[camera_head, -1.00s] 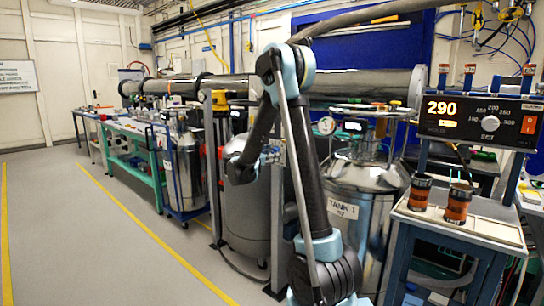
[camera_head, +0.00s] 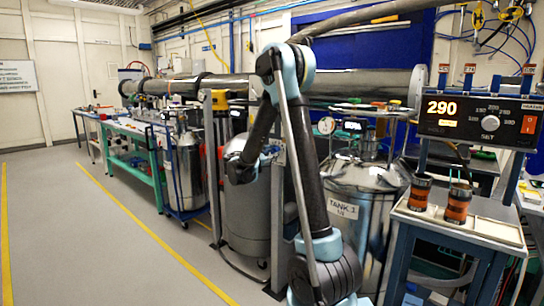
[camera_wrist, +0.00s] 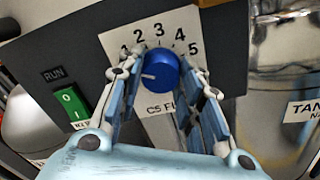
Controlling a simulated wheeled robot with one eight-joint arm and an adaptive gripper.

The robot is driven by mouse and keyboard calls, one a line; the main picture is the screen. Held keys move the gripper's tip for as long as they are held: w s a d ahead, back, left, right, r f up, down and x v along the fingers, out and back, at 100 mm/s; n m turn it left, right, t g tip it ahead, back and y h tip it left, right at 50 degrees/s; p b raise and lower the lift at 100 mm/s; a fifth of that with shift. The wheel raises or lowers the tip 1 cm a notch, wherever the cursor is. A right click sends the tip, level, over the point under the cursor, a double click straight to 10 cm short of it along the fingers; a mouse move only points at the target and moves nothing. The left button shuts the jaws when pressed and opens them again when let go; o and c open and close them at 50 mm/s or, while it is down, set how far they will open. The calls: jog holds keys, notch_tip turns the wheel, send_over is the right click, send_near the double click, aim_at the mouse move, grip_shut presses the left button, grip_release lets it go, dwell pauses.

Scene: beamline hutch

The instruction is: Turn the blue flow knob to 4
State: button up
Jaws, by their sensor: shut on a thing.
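The blue flow knob (camera_wrist: 159,69) is in the upper middle of the wrist view, on a white scale plate (camera_wrist: 170,22) numbered up to 5. The white line on the knob points left and slightly down, at the low end of the scale, well away from the 4. My gripper (camera_wrist: 161,66) is shut on the knob, one finger on its left side and one on its right. The fingers cover part of the plate, including its lower label. In the head view my arm reaches down by the grey tank, and the knob cannot be made out there.
A green switch (camera_wrist: 72,103) marked RUN sits on the dark panel left of my gripper. A shiny tank (camera_wrist: 285,55) stands at the right of the wrist view. In the head view, a bench with a controller (camera_head: 480,120) reading 290 stands right of my arm.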

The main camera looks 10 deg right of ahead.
jog(key=m, duration=0.5)
jog(key=shift+m, duration=0.3)
jog(key=shift+f+m, duration=0.1)
jog(key=shift+m, duration=7.5)
jog(key=o, duration=1.1)
jog(key=shift+c, duration=0.2)
